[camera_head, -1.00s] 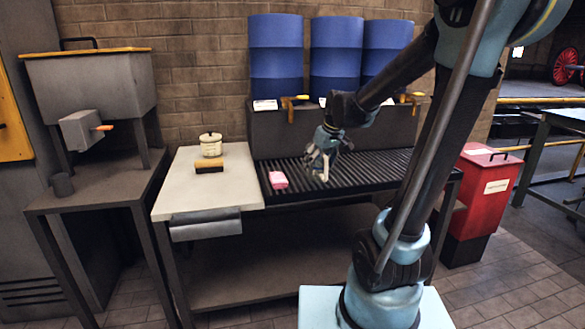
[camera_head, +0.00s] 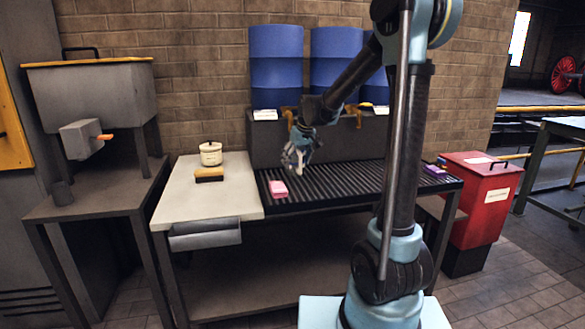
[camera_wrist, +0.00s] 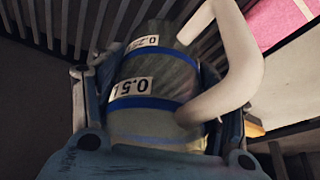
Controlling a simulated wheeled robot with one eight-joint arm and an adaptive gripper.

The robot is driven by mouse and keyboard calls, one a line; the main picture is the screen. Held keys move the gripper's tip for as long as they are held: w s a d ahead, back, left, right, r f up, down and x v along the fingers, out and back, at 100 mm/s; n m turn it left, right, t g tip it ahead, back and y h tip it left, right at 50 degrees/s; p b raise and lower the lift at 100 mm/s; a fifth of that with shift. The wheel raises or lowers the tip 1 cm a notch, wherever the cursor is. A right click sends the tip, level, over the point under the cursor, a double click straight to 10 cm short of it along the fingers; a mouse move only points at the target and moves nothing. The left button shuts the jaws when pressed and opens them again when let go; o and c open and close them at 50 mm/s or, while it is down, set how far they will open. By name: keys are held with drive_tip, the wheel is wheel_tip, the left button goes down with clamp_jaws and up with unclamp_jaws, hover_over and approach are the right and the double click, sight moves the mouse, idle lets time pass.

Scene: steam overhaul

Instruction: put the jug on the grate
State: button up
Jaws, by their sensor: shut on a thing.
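The jug (camera_wrist: 150,120) is a pale, see-through vessel with blue bands, a 0.5 L label and a thick white curved handle. It fills the middle of the wrist view, between the fingers of my gripper (camera_wrist: 158,108), which is shut on it. In the head view my gripper (camera_head: 298,156) is over the back left part of the grate (camera_head: 345,184), a black slatted surface.
A pink block (camera_head: 278,189) lies on the grate's left end, near my gripper. A purple item (camera_head: 435,171) lies at its right end. The pale worktop (camera_head: 190,205) at left holds a white jar (camera_head: 210,153) and a yellow-black sponge (camera_head: 209,175). Blue drums (camera_head: 276,70) stand behind.

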sight(293, 165)
drive_tip(key=shift+w+a, duration=0.7)
drive_tip(key=shift+w, duration=0.25)
drive_tip(key=shift+w+f, duration=0.1)
drive_tip(key=shift+f, duration=1.7)
drive_tip(key=shift+a, duration=0.1)
drive_tip(key=o, duration=1.5)
drive_tip(key=shift+o, duration=0.2)
